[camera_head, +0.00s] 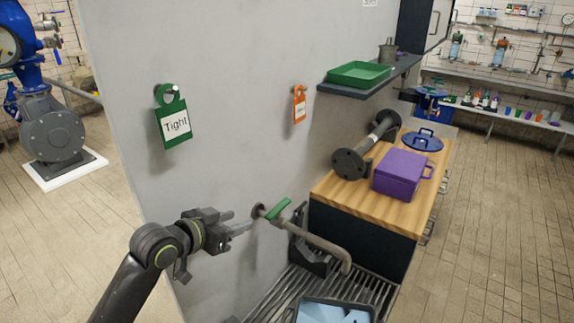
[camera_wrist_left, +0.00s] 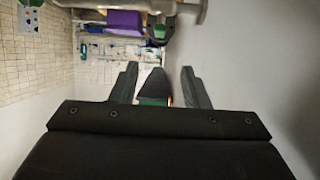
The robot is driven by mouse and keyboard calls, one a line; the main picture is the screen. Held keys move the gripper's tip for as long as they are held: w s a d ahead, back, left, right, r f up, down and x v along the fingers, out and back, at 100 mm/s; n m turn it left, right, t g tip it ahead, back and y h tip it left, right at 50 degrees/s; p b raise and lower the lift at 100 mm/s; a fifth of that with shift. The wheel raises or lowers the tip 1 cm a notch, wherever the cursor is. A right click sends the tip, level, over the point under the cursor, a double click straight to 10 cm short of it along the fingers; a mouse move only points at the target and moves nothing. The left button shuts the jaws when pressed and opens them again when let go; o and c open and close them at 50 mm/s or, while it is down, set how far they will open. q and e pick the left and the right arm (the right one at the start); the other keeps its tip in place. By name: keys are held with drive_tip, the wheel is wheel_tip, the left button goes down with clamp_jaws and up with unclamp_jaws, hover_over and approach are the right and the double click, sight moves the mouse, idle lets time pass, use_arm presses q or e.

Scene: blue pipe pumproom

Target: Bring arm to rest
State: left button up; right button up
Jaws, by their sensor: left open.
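My left arm comes in from the lower left in the head view. Its gripper (camera_head: 238,222) is open and empty, in front of the grey wall panel. The fingers point right, toward the green-handled tap (camera_head: 278,209), with a small gap between them. In the left wrist view the two fingers of my left gripper (camera_wrist_left: 160,85) stand apart. A dark, wedge-shaped thing with a green lower part (camera_wrist_left: 153,88) shows between them; I cannot tell whether it is near or far. My right gripper is not in view.
A green "Tight" tag (camera_head: 174,122) and an orange tag (camera_head: 299,104) hang on the panel. A shelf holds a green tray (camera_head: 359,74). A wooden-topped cabinet (camera_head: 399,213) carries a purple box (camera_head: 402,174) and a dark flanged pipe (camera_head: 366,149). A slatted rack (camera_head: 285,293) lies below the tap.

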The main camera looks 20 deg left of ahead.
use_arm(q)
drive_tip(key=s+a+f+n+g+y, duration=0.1)
drive_tip(key=s+f+n+g+y, duration=0.15)
drive_tip(key=s+f, duration=0.9)
drive_tip(key=s+a+f+n+g+y, duration=0.1)
drive_tip(key=s+a+f+g+y, duration=0.2)
drive_tip(key=s, duration=0.7)
drive_tip(key=s+f+n+g+y, duration=0.1)
drive_tip(key=s+f+g, duration=0.3)
drive_tip(key=s, duration=0.6)
wheel_tip(320, 180, down, 27)
drive_tip(key=a, duration=0.2)
drive_tip(key=s+d+f+g, duration=0.1)
drive_tip(key=s+f, duration=1.4)
drive_tip(key=shift+s+d+g, duration=0.15)
drive_tip(key=shift+d+g, duration=0.05)
drive_tip(key=shift+g, duration=0.15)
drive_tip(key=shift+n+h, duration=0.25)
